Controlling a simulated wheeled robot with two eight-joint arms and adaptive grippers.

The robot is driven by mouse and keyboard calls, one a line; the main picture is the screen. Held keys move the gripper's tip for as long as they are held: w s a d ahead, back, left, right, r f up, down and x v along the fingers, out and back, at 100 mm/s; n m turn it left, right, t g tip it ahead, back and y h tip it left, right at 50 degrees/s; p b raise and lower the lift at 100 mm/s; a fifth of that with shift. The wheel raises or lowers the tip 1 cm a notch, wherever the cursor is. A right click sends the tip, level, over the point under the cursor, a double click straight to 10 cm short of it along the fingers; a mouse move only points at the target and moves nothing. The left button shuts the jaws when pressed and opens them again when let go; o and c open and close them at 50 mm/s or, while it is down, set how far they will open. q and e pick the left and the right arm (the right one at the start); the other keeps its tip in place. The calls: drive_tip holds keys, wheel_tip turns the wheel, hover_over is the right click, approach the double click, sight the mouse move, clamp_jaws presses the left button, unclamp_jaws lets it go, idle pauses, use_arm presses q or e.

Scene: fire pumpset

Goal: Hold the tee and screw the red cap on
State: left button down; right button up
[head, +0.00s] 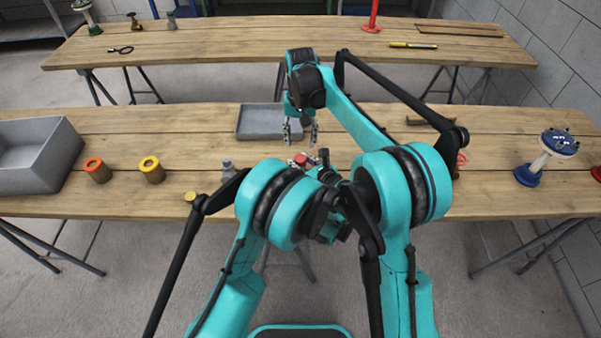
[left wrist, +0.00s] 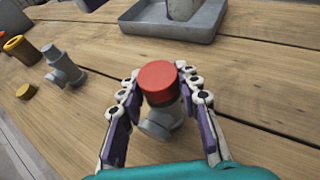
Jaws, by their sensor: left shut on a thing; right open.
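A grey tee (left wrist: 158,122) stands between the fingers of my left gripper (left wrist: 165,88), which is shut on it. The red cap (left wrist: 160,82) sits on top of the tee; whether it is threaded on cannot be told. In the head view the red cap (head: 301,159) shows between my arms, and the tee is mostly hidden. My right gripper (head: 300,132) is open and empty, fingers pointing down, a little behind and above the cap. A second grey tee (head: 228,168) stands to the left; it also shows in the left wrist view (left wrist: 62,68).
A grey tray (head: 257,133) lies behind the tee. A yellow cap (head: 190,197), a yellow-topped container (head: 152,171) and an orange-topped container (head: 97,171) stand left. A large grey bin (head: 62,152) is at far left. A blue-topped valve (head: 545,155) stands at right.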

sight(300, 158)
drive_tip(key=n, duration=0.7)
drive_tip(key=shift+n, duration=0.3)
drive_tip(key=n, duration=0.4)
drive_tip(key=shift+n, duration=0.3)
drive_tip(key=n, duration=0.4)
drive_tip(key=shift+n, duration=0.3)
drive_tip(key=n, duration=0.6)
drive_tip(key=shift+n, duration=0.3)
drive_tip(key=shift+f, duration=0.1)
drive_tip(key=shift+f, duration=3.9)
